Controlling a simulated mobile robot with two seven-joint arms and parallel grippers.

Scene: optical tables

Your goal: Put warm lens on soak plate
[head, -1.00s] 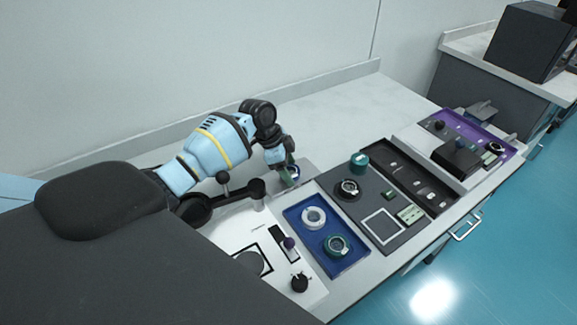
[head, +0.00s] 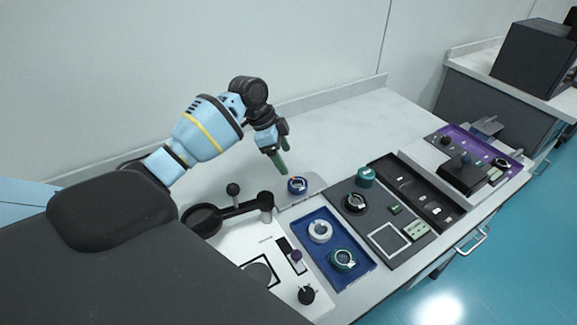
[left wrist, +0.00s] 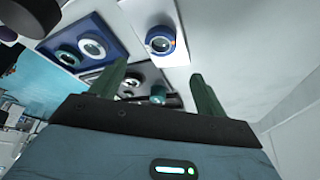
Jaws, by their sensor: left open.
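A blue-ringed lens (head: 297,185) with a small orange mark lies flat on a light grey plate (head: 313,183), which I take to be the warm lens on the soak plate. In the left wrist view the lens (left wrist: 161,40) shows whole, with the plate (left wrist: 176,57) around it. My left gripper (head: 282,168) has green fingers and hangs just above and behind the lens, apart from it. In the left wrist view its fingers (left wrist: 158,76) are spread with nothing held between them. My right gripper is not in view.
A blue tray (head: 322,262) holds a white ring (head: 320,230) and a teal-ringed lens (head: 343,260). A black arm with a ball knob (head: 233,189) stands left of the plate. A dark grey panel (head: 388,213) lies to the right. The bench behind is clear.

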